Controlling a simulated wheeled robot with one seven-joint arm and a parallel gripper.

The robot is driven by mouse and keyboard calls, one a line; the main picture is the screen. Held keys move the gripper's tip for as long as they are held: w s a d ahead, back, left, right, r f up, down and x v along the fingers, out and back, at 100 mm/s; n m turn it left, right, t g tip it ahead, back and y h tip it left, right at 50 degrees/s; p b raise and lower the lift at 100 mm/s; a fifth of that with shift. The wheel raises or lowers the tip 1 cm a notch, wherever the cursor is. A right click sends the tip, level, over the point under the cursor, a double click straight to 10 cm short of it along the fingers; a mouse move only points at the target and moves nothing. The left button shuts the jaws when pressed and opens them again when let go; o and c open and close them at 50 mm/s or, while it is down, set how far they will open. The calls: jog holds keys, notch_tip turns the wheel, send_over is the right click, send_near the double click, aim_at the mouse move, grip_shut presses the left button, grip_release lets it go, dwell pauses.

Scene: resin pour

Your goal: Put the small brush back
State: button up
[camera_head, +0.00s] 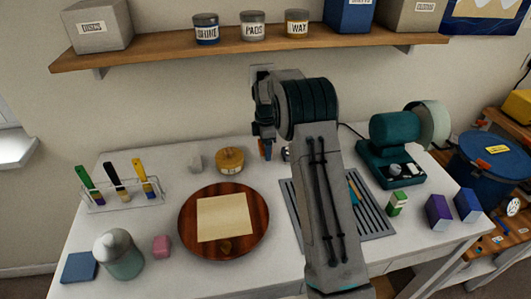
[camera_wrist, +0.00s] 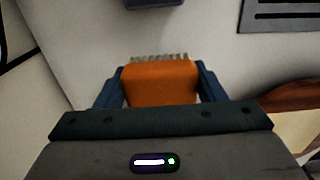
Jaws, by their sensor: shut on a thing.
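My gripper (camera_wrist: 160,85) is shut on the small brush (camera_wrist: 160,84), an orange block with pale bristles along its far edge. The blue fingers press on its two sides. In the head view my gripper (camera_head: 265,148) hangs over the back of the white table, right of the yellow-lidded tin. Only a sliver of orange shows there, and my arm hides much of the area behind it. A clear rack (camera_head: 122,199) at the left holds upright brushes with green, black and yellow handles. A grey slotted tray (camera_head: 290,199) lies partly behind my arm.
A round wooden board (camera_head: 188,226) with a pale sheet lies centre-left. A yellow-lidded tin (camera_head: 230,160), a lidded jar (camera_head: 118,257) and a pink block (camera_head: 161,246) stand around it. A teal grinder (camera_head: 392,135) and small boxes (camera_head: 438,212) are right. A shelf (camera_head: 165,53) runs above.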

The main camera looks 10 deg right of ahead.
jog(key=shift+f+p, duration=0.3)
jog(key=shift+f, duration=1.35)
jog(key=shift+f, duration=0.2)
jog(key=o, duration=1)
jog(key=shift+o, duration=0.2)
jog(key=shift+r, duration=0.2)
